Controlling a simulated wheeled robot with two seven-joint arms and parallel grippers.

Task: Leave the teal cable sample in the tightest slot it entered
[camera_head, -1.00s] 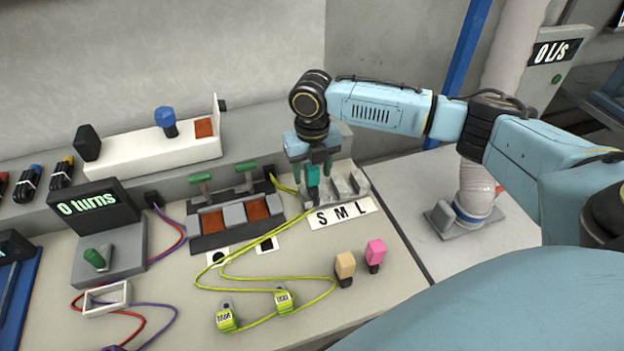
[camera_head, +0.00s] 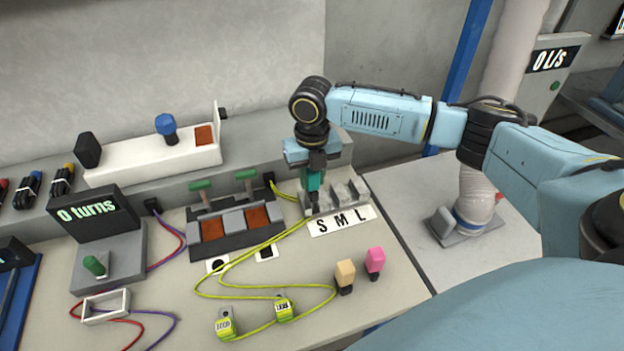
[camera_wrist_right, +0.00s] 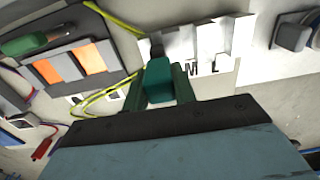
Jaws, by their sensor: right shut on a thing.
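The teal cable sample (camera_head: 314,179) is upright between the fingers of my right gripper (camera_head: 314,184), which is shut on it. In the right wrist view the teal sample (camera_wrist_right: 159,80) has a dark end (camera_wrist_right: 157,49) pointing at the slotted block. The grey slotted block (camera_head: 354,192) stands behind the white label strip (camera_head: 342,220) marked S, M, L. The sample is at the block's left end, behind the S. The gripper hides part of that slot, so I cannot tell how deep the dark end sits. My left gripper is not in view.
A grey fixture with orange pads (camera_head: 235,225) and green handles stands left of the slotted block. Yellow cable (camera_head: 245,247) runs close by. Beige (camera_head: 345,271) and pink (camera_head: 375,260) pieces stand in front.

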